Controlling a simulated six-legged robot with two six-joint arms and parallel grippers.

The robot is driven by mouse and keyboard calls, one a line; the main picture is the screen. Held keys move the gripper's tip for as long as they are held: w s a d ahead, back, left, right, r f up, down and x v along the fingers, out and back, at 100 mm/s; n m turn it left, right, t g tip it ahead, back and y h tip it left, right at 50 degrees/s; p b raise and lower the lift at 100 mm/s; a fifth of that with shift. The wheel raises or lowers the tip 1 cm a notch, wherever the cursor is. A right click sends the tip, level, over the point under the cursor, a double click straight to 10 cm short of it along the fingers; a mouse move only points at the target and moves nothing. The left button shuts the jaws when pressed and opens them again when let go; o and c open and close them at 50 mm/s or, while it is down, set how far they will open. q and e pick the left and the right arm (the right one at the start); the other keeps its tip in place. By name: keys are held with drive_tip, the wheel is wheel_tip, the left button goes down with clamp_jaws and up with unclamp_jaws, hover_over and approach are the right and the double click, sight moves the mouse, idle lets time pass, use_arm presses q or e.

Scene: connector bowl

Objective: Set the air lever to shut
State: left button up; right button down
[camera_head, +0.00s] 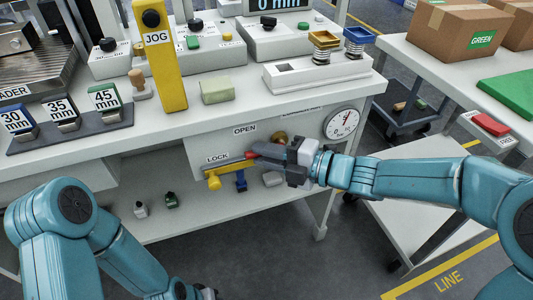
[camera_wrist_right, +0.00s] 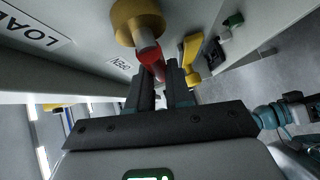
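The air lever has a brass hub (camera_head: 279,137) and a red handle (camera_head: 250,155) on the bench's front panel. The handle points left and slightly down from the hub, below the OPEN label (camera_head: 245,130). In the right wrist view the hub (camera_wrist_right: 137,20) is beyond the fingertips, and the red handle (camera_wrist_right: 152,56) runs down between them. My right gripper (camera_head: 262,153) has a finger on each side of the handle, apparently touching both; it also shows in the wrist view (camera_wrist_right: 160,72). My left gripper (camera_head: 207,293) barely shows at the bottom edge, its fingers unclear.
A yellow lock handle (camera_head: 213,182) with a LOCK label (camera_head: 217,158) is just left of the lever. A pressure gauge (camera_head: 341,123) is to the right. Small items (camera_head: 171,200) lie on the lower shelf. A yellow JOG post (camera_head: 160,65) stands on the bench.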

drive_tip(key=w+d+f+n+t+h+p, duration=0.1)
drive_tip(key=d+f+n+h+p, duration=0.3)
drive_tip(key=n+h, duration=0.4)
drive_tip(key=shift+w+f+t+h, duration=0.15)
drive_tip(key=shift+f+t+h, duration=0.2)
drive_tip(key=shift+h, duration=2.55)
drive_tip(key=c, duration=1.1)
unclamp_jaws()
drive_tip(key=shift+o, duration=0.2)
